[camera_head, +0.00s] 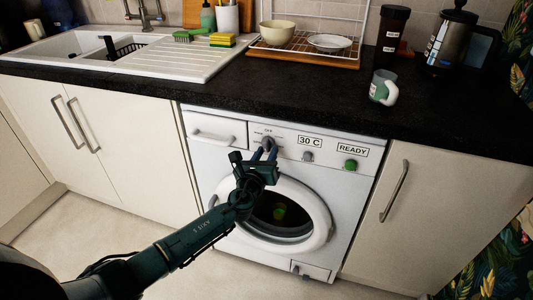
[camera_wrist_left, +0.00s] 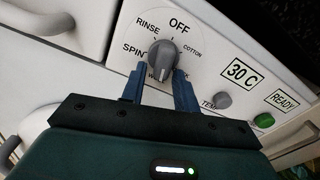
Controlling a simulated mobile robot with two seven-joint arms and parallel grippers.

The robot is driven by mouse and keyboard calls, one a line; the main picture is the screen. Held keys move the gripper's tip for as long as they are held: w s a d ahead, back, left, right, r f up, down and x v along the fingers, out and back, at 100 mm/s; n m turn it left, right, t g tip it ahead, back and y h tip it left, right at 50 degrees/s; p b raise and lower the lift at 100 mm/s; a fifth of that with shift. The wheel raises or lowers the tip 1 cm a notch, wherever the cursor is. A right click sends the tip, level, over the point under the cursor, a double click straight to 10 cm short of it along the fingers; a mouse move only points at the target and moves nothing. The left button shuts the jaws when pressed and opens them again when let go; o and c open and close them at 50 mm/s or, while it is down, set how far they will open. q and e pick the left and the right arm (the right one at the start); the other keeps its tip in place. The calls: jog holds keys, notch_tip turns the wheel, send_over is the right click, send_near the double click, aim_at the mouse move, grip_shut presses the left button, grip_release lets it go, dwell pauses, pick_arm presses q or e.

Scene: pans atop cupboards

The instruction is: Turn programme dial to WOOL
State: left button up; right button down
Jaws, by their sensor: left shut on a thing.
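The washing machine (camera_head: 215,160) is white, with its control panel along the top. Its grey programme dial (camera_head: 267,141) also shows in the left wrist view (camera_wrist_left: 164,55), ringed by OFF, COTTON, SPIN and RINSE. The lower labels, one starting with W and one ending in K, are partly hidden by my fingers. My left gripper (camera_head: 263,152) is shut on the dial, its blue fingers on either side of the knob's lower part in the left wrist view (camera_wrist_left: 159,76). I cannot tell exactly which label the dial points at. My right gripper is not in view.
Right of the dial are a 30 C display (camera_head: 310,141), a smaller TEMP knob (camera_head: 308,156), a READY display (camera_head: 352,149) and a green button (camera_head: 350,164). The round door (camera_head: 318,207) is below.

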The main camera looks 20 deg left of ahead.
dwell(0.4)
pick_arm(q)
jog(key=o, duration=0.7)
jog(key=shift+c, duration=0.2)
jog(key=s+p, duration=0.2)
jog(key=s, duration=1.1)
jog(key=shift+a, duration=0.25)
jog(key=shift+s, duration=0.15)
